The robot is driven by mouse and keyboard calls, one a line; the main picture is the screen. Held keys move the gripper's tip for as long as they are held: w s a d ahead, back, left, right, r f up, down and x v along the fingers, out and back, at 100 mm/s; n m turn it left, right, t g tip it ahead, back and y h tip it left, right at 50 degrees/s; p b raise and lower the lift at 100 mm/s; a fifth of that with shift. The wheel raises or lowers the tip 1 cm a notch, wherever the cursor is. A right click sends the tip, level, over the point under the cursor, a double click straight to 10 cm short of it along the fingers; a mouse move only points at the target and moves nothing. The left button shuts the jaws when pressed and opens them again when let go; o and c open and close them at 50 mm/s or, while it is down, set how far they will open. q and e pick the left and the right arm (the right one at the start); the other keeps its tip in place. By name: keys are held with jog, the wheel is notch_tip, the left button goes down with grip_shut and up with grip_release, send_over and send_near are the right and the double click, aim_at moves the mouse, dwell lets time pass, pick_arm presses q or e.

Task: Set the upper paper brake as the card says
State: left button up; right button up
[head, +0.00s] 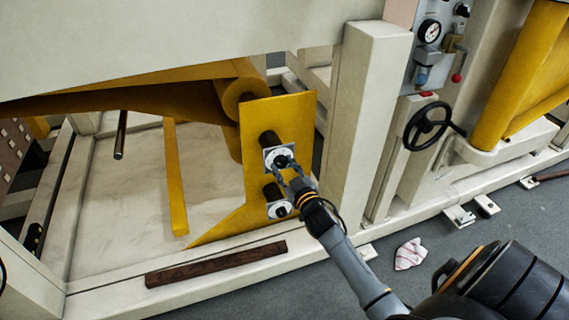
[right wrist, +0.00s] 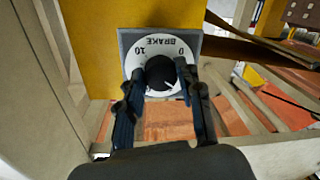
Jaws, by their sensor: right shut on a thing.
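The upper paper brake is a white dial plate (head: 270,153) with a black knob on the yellow bracket (head: 290,110), below the yellow roll. In the right wrist view its dial (right wrist: 143,44) shows upside down, with BRAKE, 0 and 10 printed on it. My right gripper (head: 286,168) is shut on the black knob (right wrist: 160,73), one finger on each side. The pointer's setting is too small to read. The lower brake dial (head: 280,208) sits just below, apart from the gripper. I see no readable card. My left gripper is not in view.
A cream post (head: 365,110) stands right of the bracket. A black handwheel (head: 428,127), a gauge (head: 429,31) and a red-knobbed lever (head: 457,75) are further right. A dark bar (head: 215,264) lies on the front frame rail. A red-and-white cloth (head: 410,254) lies on the floor.

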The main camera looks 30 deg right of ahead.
jog(key=shift+r+n, duration=0.15)
jog(key=shift+n, duration=0.35)
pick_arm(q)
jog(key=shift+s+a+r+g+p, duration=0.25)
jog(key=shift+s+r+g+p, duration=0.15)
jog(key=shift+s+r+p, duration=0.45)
pick_arm(e)
jog(key=n, duration=0.4)
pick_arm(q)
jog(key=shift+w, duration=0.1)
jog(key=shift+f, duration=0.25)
pick_arm(e)
jog(key=o, duration=1.1)
jog(key=shift+o, duration=0.4)
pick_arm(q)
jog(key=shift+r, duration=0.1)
